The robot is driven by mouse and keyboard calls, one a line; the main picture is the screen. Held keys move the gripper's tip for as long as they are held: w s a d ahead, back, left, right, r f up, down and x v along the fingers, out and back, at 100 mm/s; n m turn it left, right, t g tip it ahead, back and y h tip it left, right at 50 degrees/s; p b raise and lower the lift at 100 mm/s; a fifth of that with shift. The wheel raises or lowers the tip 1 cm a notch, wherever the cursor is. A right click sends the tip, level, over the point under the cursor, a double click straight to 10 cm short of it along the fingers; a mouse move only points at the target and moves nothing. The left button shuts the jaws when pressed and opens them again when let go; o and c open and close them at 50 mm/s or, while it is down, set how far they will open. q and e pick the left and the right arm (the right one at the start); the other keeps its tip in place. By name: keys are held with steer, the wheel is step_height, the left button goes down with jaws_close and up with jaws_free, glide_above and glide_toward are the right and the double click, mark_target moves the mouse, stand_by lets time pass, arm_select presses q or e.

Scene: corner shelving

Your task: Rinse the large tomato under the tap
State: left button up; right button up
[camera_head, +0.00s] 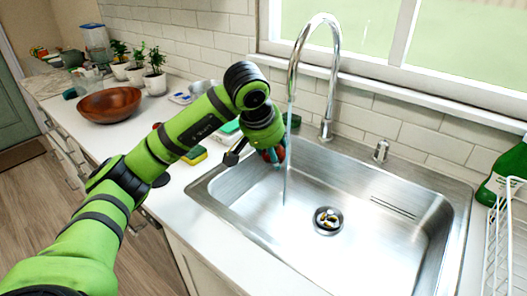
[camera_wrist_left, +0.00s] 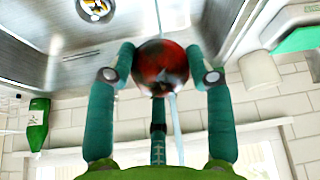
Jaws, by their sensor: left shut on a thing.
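The large tomato (camera_wrist_left: 163,62) is red with dark patches, gripped between the teal fingers of my left gripper (camera_wrist_left: 165,76). In the head view, the tomato (camera_head: 281,151) is partly hidden by my left gripper (camera_head: 274,156), over the sink's left side. The chrome tap (camera_head: 323,75) is running. Its water stream (camera_head: 287,165) falls right beside or onto the tomato. In the wrist view the stream (camera_wrist_left: 176,135) lines up with the tomato, which covers its middle part; exact contact is hard to tell. My right gripper is not in view.
The steel sink (camera_head: 390,235) has a drain (camera_head: 328,220) with small bits in it. A yellow-green sponge (camera_head: 194,155) lies on the counter to the left, with a wooden bowl (camera_head: 109,104) farther back. A green bottle (camera_head: 500,172) and white rack (camera_head: 497,245) stand at right.

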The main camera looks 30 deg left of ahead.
arm_select(q)
steer(key=shift+w+d+f+p, duration=0.2)
steer(key=shift+w, duration=0.75)
steer(key=shift+w+d+f+p, duration=0.15)
steer(key=shift+w+d+f, duration=0.1)
steer(key=shift+w, duration=0.65)
steer(key=shift+w+d+f+p, duration=0.15)
steer(key=shift+w+d+p, duration=0.05)
steer(key=shift+w, duration=0.75)
steer(key=shift+d, duration=0.1)
steer(key=shift+s+d, duration=0.2)
steer(key=shift+d, duration=0.3)
steer(key=shift+a, duration=0.1)
steer(key=shift+w+a, duration=0.15)
steer(key=shift+a, duration=0.4)
steer(key=shift+s+a+b, duration=0.3)
steer(key=shift+s+b, duration=0.1)
steer(key=shift+s, duration=0.9)
steer(key=shift+s+a+b, duration=0.25)
steer(key=shift+s+b, duration=0.15)
steer(key=shift+s, duration=0.9)
steer(key=shift+s+a+b, duration=0.3)
steer(key=shift+s+b, duration=0.1)
steer(key=shift+s, duration=0.9)
